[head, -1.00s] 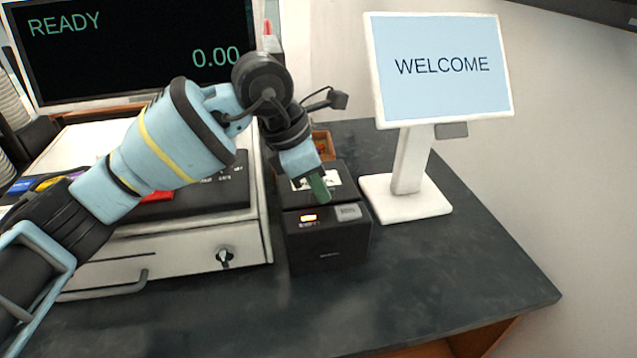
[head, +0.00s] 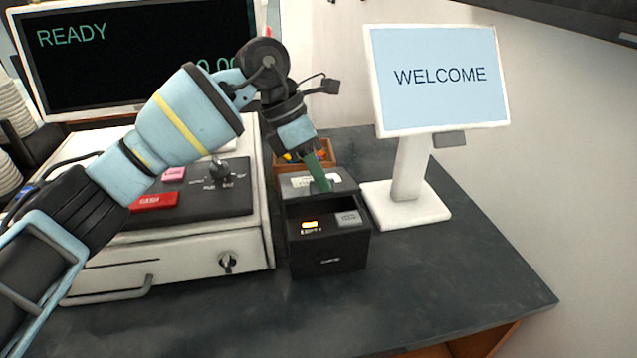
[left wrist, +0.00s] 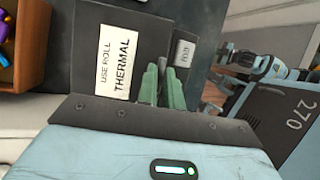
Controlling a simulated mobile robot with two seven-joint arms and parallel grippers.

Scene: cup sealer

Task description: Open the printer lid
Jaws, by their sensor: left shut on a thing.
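The printer (head: 328,248) is a black box on the counter, right of the cash drawer. Its black lid (head: 345,186) carries a white label and looks tilted up, with a dark gap between its front edge and the front panel. The front panel has a lit orange indicator and a grey button. My left gripper (head: 321,181) has its green fingers shut on the lid near its front edge. In the left wrist view the fingers (left wrist: 163,88) are close together beside the lid's label (left wrist: 118,62), which reads USE ROLL THERMAL; the exact grip is partly hidden. My right gripper is not in view.
A white WELCOME screen on a stand (head: 407,205) is close on the printer's right. The cash register (head: 180,250) is on its left, and a brown tray (head: 318,157) is behind it. The dark counter (head: 440,285) is clear in front and to the right.

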